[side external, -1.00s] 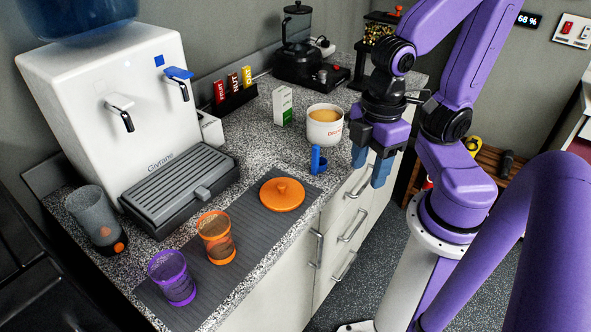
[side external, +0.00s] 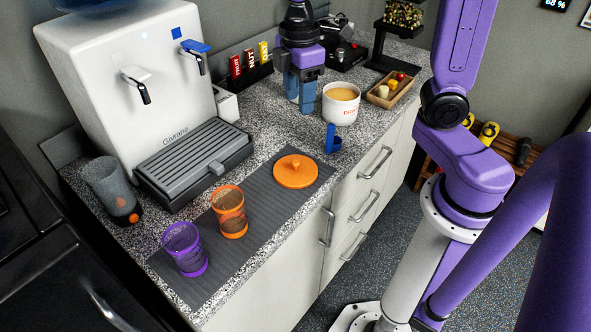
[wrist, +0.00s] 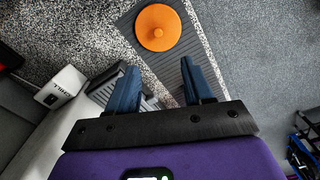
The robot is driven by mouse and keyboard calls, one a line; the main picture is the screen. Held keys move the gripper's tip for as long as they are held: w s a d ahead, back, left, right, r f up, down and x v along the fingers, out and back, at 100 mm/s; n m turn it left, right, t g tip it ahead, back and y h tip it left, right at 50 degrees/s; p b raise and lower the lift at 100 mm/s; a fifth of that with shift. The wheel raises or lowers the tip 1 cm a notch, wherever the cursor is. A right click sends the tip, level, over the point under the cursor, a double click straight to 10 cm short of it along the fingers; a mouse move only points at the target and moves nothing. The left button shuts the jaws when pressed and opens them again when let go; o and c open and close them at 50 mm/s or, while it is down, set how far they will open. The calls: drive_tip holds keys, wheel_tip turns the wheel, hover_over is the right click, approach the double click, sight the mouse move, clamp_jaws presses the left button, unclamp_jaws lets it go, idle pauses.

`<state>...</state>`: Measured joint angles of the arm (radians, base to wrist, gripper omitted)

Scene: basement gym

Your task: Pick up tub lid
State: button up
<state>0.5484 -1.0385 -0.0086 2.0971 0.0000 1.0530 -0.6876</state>
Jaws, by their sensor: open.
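The orange round tub lid (side external: 294,173) with a small knob on top lies flat on the grey ribbed mat (side external: 262,190). It also shows beyond my fingertips in the wrist view (wrist: 146,28). The white tub (side external: 340,108) with tan contents stands open behind the lid on the counter. My gripper (side external: 299,103) points down over the counter, left of the tub and farther back than the lid. In the wrist view, its blue fingers (wrist: 159,72) are spread with nothing between them. The gripper is apart from the lid.
An orange cup (side external: 231,212) and a purple cup (side external: 185,250) stand on the mat. A small blue scoop (side external: 332,141) stands between lid and tub. The white dispenser (side external: 125,80) with its drip tray (side external: 193,160) rises at left. The wooden snack tray (side external: 392,92) sits right of the tub.

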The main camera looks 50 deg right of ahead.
hover_over(296, 162)
drive_tip(key=f, duration=1.1)
drive_tip(key=shift+s+d+f, duration=0.15)
drive_tip(key=shift+d+f, duration=0.05)
drive_tip(key=shift+f, duration=0.2)
drive_tip(key=shift+w+a+f, duration=0.1)
drive_tip(key=shift+f, duration=1.3)
drive_tip(key=shift+w+a+f, duration=0.1)
drive_tip(key=shift+f, duration=1.25)
clamp_jaws()
